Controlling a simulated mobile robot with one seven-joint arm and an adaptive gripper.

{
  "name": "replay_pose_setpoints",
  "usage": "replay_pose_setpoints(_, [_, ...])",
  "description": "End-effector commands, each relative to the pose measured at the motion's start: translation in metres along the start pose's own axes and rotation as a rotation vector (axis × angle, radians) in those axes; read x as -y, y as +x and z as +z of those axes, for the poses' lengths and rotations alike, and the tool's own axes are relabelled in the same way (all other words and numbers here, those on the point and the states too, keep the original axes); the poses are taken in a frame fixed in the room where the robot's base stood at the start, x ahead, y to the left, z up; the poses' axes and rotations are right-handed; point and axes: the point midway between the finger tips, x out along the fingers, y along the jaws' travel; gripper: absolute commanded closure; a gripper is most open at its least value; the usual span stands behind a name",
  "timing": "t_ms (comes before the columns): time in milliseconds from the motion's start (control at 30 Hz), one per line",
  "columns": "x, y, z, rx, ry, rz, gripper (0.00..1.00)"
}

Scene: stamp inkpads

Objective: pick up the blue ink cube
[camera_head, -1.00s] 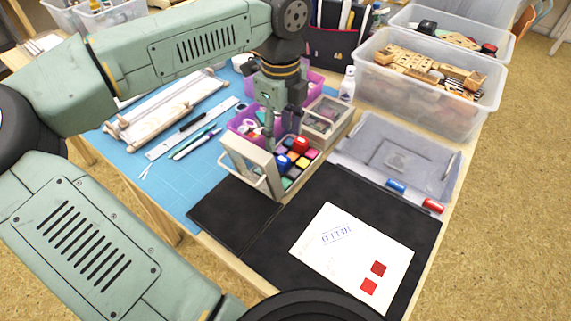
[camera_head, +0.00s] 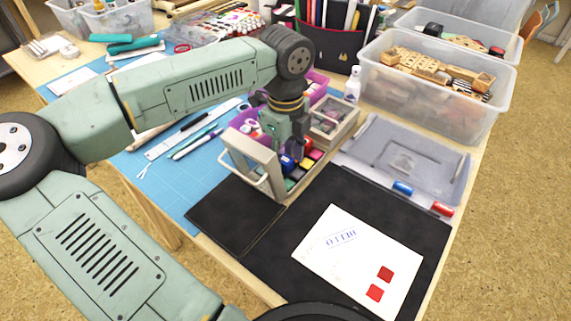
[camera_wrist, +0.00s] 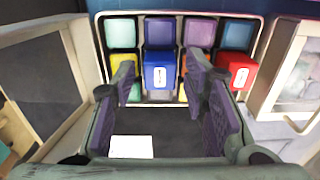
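The blue ink cube (camera_wrist: 159,72), with a white label on its face, sits among coloured inkpads in a compartmented box (camera_head: 262,172). In the head view the blue cube (camera_head: 287,162) shows just below my gripper (camera_head: 283,147), partly hidden by it. In the wrist view my gripper (camera_wrist: 160,80) is open, with one purple-padded finger on each side of the blue cube and gaps between. I cannot tell how far the fingertips reach down beside it. A red cube (camera_wrist: 236,70) stands to the right of the right finger.
A grey tray (camera_head: 385,160) and a clear bin of wooden parts (camera_head: 415,100) are at right. The black mat (camera_head: 310,215) holds a stamped white sheet (camera_head: 345,265). The mat's left part is clear.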

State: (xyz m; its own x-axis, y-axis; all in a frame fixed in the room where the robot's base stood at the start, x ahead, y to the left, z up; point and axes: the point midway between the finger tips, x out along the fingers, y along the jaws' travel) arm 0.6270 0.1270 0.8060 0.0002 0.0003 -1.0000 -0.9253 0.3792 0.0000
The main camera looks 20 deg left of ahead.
Motion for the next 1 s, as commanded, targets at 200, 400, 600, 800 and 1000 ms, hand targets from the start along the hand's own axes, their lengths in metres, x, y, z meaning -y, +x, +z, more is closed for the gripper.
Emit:
replay_pose_setpoints(200, [0.000, 0.000, 0.000, 0.000, 0.000, 0.000, 0.77])
replay_pose_setpoints(400, [0.000, 0.000, 0.000, 0.000, 0.000, 0.000, 0.90])
replay_pose_setpoints(600, [0.000, 0.000, 0.000, 0.000, 0.000, 0.000, 0.93])
replay_pose_setpoints(800, [0.000, -0.013, 0.000, 0.001, -0.001, 0.000, 0.93])
replay_pose_setpoints(1000, [0.000, -0.059, 0.001, 0.003, -0.001, -0.002, 0.93])
